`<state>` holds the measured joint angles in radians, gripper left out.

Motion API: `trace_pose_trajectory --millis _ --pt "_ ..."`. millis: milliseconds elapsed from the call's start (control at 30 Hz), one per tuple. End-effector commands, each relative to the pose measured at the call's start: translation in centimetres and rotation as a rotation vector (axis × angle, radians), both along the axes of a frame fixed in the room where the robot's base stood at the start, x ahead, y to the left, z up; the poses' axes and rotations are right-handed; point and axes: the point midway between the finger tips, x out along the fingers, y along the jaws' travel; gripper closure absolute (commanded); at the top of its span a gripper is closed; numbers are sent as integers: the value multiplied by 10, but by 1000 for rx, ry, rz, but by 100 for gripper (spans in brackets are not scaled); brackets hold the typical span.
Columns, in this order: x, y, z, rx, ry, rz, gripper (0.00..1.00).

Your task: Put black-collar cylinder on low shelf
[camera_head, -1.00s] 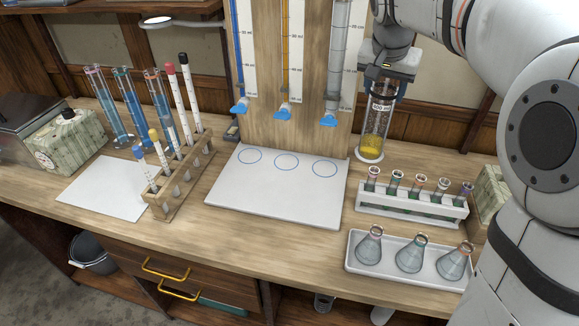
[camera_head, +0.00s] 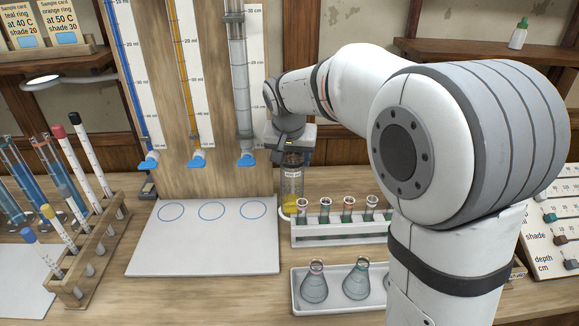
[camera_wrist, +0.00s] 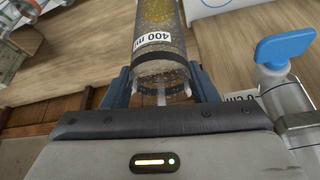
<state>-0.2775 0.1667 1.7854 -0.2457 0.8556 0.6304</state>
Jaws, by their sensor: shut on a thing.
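A clear glass cylinder (camera_head: 291,182) with yellow contents at its bottom stands upright in the head view, just right of the white mat and behind the tube rack. In the wrist view the cylinder (camera_wrist: 158,45) shows a "400 ml" label and speckled glass. My gripper (camera_head: 291,150) is shut on its upper part; in the wrist view the blue-grey fingers (camera_wrist: 162,88) lie on either side. I cannot tell whether the base touches the bench. A wall shelf (camera_head: 470,47) is at upper right.
The tube rack (camera_head: 335,238) is close in front of the cylinder, with a flask tray (camera_head: 325,300) nearer. Burettes with blue taps (camera_head: 247,159) hang to the left. The white mat (camera_head: 205,245) is empty. A bottle (camera_head: 518,35) stands on the right shelf.

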Motion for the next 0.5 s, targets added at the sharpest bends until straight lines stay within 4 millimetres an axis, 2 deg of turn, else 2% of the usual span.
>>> trace_pose_trajectory --millis 100,200,500 --pt "0 0 -18 -2 2 0 92" --pt "0 0 -27 0 1 1 92" --pt "0 0 -29 0 -1 0 92"
